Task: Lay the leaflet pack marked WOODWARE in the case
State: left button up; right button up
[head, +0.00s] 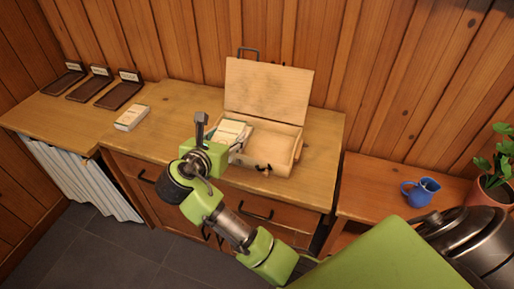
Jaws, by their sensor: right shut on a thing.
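An open wooden case (285,166) sits on the counter, its lid (268,92) raised at the back. My right gripper (219,133) is at the case's left end, shut on a pale leaflet pack (232,130) with a teal edge. The pack is over or inside the left part of the case; I cannot tell whether it touches the floor of it. Its marking is not readable, and the gripper hides part of it and the case's left wall. The right part of the case looks empty. My left gripper is not in view.
Another pale pack (131,117) lies on the counter left of the case. Several dark trays with small white cards (119,94) stand farther left. A lower bench at right holds a blue mug (420,191) and a potted plant (490,190). Counter between pack and case is clear.

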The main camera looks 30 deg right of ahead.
jog(key=w, duration=0.3)
jog(key=shift+w+a+f+g+h+b, duration=0.1)
jog(key=shift+w+g+h+b, duration=0.05)
jog(key=shift+g+h+b, duration=0.15)
jog(key=shift+w+f+m, duration=0.1)
jog(key=shift+w+m, duration=0.2)
jog(key=d+f+p, duration=0.2)
jog(key=d+f, duration=0.2)
jog(key=d, duration=0.6)
send_over(261, 148)
jog(key=a, duration=0.1)
notch_tip(261, 148, down, 4)
jog(key=shift+a, duration=0.1)
jog(key=shift+d+f, duration=0.4)
jog(key=shift+f, duration=0.1)
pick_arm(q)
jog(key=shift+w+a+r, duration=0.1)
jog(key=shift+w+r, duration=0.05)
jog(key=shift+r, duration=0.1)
pick_arm(e)
jog(key=shift+d+f, duration=0.15)
jog(key=shift+f, duration=0.8)
jog(key=shift+d+f, duration=0.1)
jog(key=shift+f, duration=0.85)
jog(key=shift+f, duration=0.1)
jog(key=o, duration=0.9)
